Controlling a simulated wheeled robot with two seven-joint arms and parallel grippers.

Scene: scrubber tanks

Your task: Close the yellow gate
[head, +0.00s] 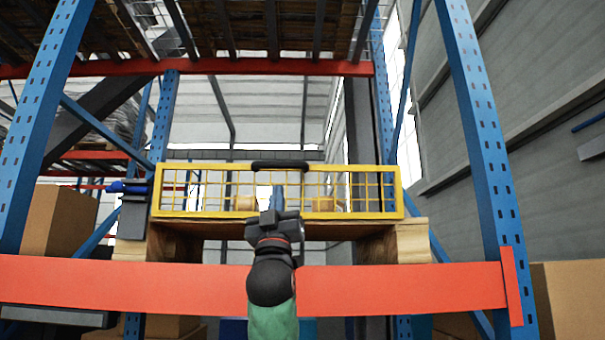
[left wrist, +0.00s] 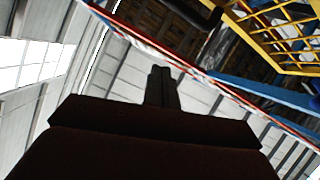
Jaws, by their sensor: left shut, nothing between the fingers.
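The yellow gate (head: 375,170) is a wire-mesh frame standing upright across the rack bay, above the orange beam, in the head view. A black handle (head: 281,165) sits at the middle of its top bar. My left gripper (head: 274,192) is in front of the gate, below the handle, and partly covers the lower mesh. In the left wrist view the gripper (left wrist: 162,75) is shut and empty. The gate's mesh (left wrist: 285,40) shows at the upper right there, apart from the fingertips. My right gripper is not in view.
An orange beam (head: 130,284) crosses low in front, between blue rack posts (head: 480,150). A wooden pallet (head: 410,242) lies under the gate. Small tan items (head: 323,204) show behind the mesh. Cardboard boxes (head: 58,222) stand left and lower right.

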